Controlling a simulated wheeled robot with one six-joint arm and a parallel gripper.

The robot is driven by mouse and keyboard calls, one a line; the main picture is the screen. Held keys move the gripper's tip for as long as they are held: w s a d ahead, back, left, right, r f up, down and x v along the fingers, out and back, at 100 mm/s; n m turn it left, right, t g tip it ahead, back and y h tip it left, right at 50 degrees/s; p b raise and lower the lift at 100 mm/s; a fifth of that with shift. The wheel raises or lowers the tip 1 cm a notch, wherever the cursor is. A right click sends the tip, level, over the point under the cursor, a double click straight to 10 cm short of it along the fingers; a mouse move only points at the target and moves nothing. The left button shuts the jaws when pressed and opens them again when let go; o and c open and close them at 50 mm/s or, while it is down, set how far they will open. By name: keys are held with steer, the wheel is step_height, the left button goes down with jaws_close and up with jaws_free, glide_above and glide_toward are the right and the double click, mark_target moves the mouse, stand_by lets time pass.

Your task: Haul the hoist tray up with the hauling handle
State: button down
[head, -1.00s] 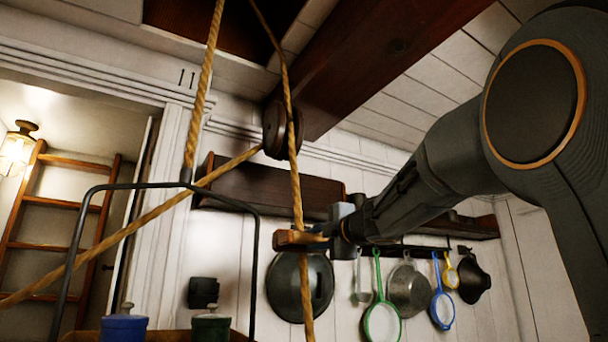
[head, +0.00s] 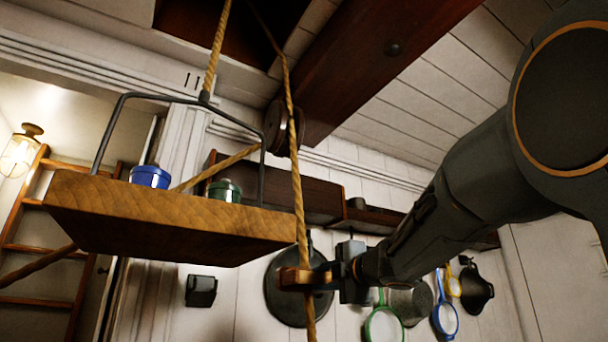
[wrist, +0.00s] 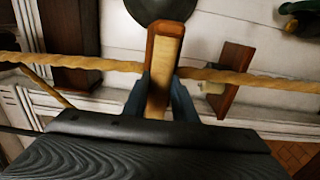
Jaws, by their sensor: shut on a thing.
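The hoist tray (head: 170,222) is a thick wooden board hanging at the left in the head view, from a dark metal bail (head: 187,98) on a rope. A blue pot (head: 150,178) and a green pot (head: 225,190) stand on it. The wooden hauling handle (head: 297,279) is on the hanging rope (head: 298,190), right of the tray. My gripper (head: 332,275) is shut on the handle. In the wrist view the handle (wrist: 163,65) sits between my fingers (wrist: 160,100), with the rope crossing sideways behind it. The tray's top surface is mostly hidden from below.
A pulley block (head: 284,127) hangs by the dark ceiling beam (head: 385,50). A shelf (head: 340,212) and several hanging pans and strainers (head: 384,325) line the back wall. A ladder (head: 25,225) and a lit lamp (head: 20,152) are at the far left.

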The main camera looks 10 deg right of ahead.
step_height(320, 180, down, 8)
steer(key=b, duration=0.5)
steer(key=shift+s+d+f, duration=0.2)
steer(key=shift+d+f, duration=0.05)
steer(key=shift+d, duration=0.15)
step_height(320, 180, down, 22)
steer(key=s+d+b, duration=0.1)
steer(key=d+b, duration=0.1)
steer(key=b, duration=1.3)
steer(key=shift+s+b, duration=0.15)
steer(key=shift+b, duration=0.15)
step_height(320, 180, down, 22)
steer(key=s+d+b, duration=0.1)
steer(key=d+b, duration=0.1)
steer(key=b, duration=1.2)
steer(key=shift+s+r, duration=0.15)
